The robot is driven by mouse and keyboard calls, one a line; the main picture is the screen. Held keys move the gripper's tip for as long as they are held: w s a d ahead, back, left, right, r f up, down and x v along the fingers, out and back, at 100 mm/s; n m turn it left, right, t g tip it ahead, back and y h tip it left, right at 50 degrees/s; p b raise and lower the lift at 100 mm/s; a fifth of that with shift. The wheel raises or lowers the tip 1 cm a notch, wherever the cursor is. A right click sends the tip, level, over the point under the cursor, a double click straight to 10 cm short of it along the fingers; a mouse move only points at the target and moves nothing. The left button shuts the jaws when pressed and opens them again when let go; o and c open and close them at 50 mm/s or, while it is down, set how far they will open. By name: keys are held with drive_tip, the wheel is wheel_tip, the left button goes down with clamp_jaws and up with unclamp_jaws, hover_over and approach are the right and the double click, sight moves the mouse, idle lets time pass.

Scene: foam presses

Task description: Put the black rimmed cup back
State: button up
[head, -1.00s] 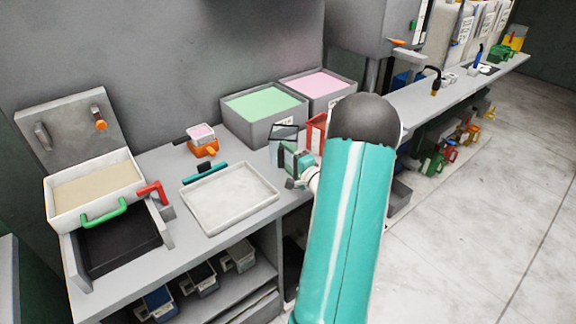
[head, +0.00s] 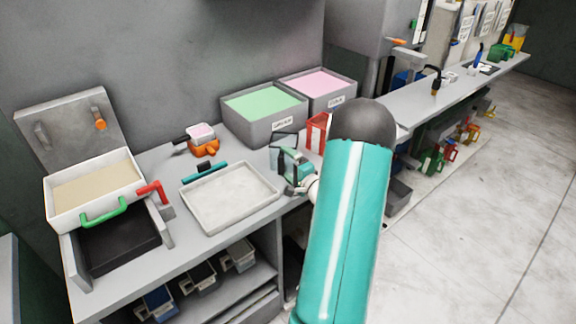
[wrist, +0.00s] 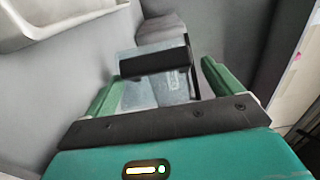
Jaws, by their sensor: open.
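The black rimmed cup (head: 284,139) is clear and stands on the grey bench, just left of a red rimmed cup (head: 315,128). In the wrist view the black rimmed cup (wrist: 160,90) shows its dark rim band and a dark edge on its right. My gripper (head: 292,168) is at the near side of the cup. In the wrist view my gripper's green fingers (wrist: 165,88) are spread, one on each side of the cup. The left finger looks very close to the cup; I cannot tell if it touches. My arm hides part of the bench to the right.
A white tray (head: 227,219) lies left of my gripper. A grey bin with green contents (head: 276,127) and one with pink contents (head: 336,101) stand behind. An orange device (head: 205,149) sits farther left. Cups (head: 200,281) stand on the lower shelf.

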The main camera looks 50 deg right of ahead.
drive_tip(key=v, duration=1.2)
drive_tip(key=shift+r, duration=0.15)
drive_tip(key=w+r+n, duration=0.1)
drive_tip(key=w+a+r+n+g, duration=0.1)
drive_tip(key=w, duration=0.1)
drive_tip(key=w+r+n, duration=0.1)
drive_tip(key=w, duration=0.1)
drive_tip(key=shift+w+a+g, duration=0.15)
drive_tip(key=shift+a+g, duration=0.1)
drive_tip(key=shift+g, duration=0.05)
drive_tip(key=w+a+r+n+g+h, duration=0.1)
drive_tip(key=w+a+r+n+g, duration=0.25)
drive_tip(key=a+r, duration=0.35)
drive_tip(key=w+a+r+n+g, duration=0.2)
drive_tip(key=w+a+r+n, duration=0.15)
drive_tip(key=a, duration=0.45)
drive_tip(key=s+a+r+n+g+y, duration=0.2)
drive_tip(key=s+a+n, duration=0.3)
drive_tip(key=a, duration=0.8)
drive_tip(key=s+a+r+n+g+y, duration=0.2)
drive_tip(key=s+a+n, duration=0.3)
drive_tip(key=s+a, duration=0.6)
drive_tip(key=a+y, duration=0.1)
drive_tip(key=a, duration=0.1)
drive_tip(key=shift+a+r+n+g, duration=0.2)
drive_tip(key=shift+a+n+g, duration=0.1)
drive_tip(key=shift+n+g, duration=0.1)
